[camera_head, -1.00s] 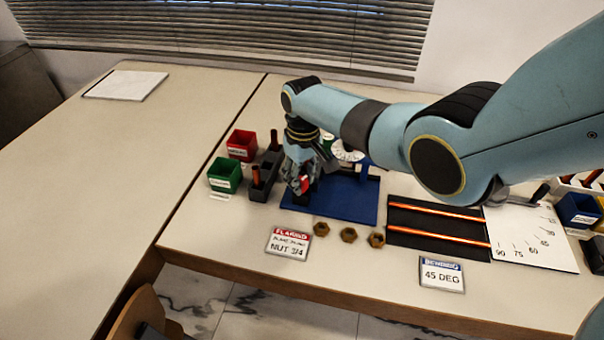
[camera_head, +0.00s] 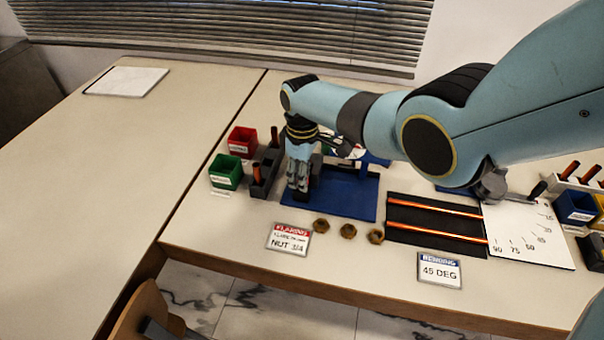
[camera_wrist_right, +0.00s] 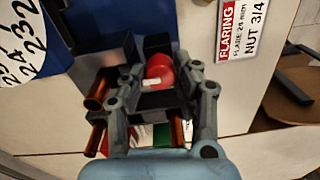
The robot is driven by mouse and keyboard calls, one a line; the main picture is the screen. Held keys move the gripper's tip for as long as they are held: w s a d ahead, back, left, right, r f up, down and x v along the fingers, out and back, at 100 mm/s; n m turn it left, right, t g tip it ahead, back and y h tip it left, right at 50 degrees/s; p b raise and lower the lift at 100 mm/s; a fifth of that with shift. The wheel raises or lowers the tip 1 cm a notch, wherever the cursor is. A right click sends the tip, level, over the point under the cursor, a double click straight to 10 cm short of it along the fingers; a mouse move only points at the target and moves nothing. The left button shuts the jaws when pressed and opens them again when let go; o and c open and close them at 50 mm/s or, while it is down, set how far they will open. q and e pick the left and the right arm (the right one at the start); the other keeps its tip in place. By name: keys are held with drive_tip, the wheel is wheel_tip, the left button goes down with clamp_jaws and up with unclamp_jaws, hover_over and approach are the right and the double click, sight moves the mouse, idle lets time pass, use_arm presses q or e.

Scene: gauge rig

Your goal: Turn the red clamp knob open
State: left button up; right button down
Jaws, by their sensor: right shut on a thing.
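The red clamp knob (camera_wrist_right: 160,70) shows between the fingers of my right gripper (camera_wrist_right: 163,76) in the right wrist view. That gripper is shut on it, with one finger on either side. In the head view my right gripper (camera_head: 298,186) points down over the left part of the blue base plate (camera_head: 345,201), and the knob is hidden behind the fingers. The dark clamp block (camera_wrist_right: 108,55) is partly visible beside the knob in the wrist view. My left gripper is not in view.
Red (camera_head: 242,141) and green (camera_head: 226,171) bins and a dark holder (camera_head: 262,187) with orange-brown rods stand left of the plate. Brass nuts (camera_head: 348,231) and a FLARING sign (camera_head: 289,239) lie in front. Orange rods (camera_head: 438,236) lie on a black mat to the right.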

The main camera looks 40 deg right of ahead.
drive_tip(key=shift+a, duration=0.1)
drive_tip(key=c, duration=1)
unclamp_jaws()
drive_tip(key=shift+w+r, duration=0.15)
drive_tip(key=shift+r, duration=3.9)
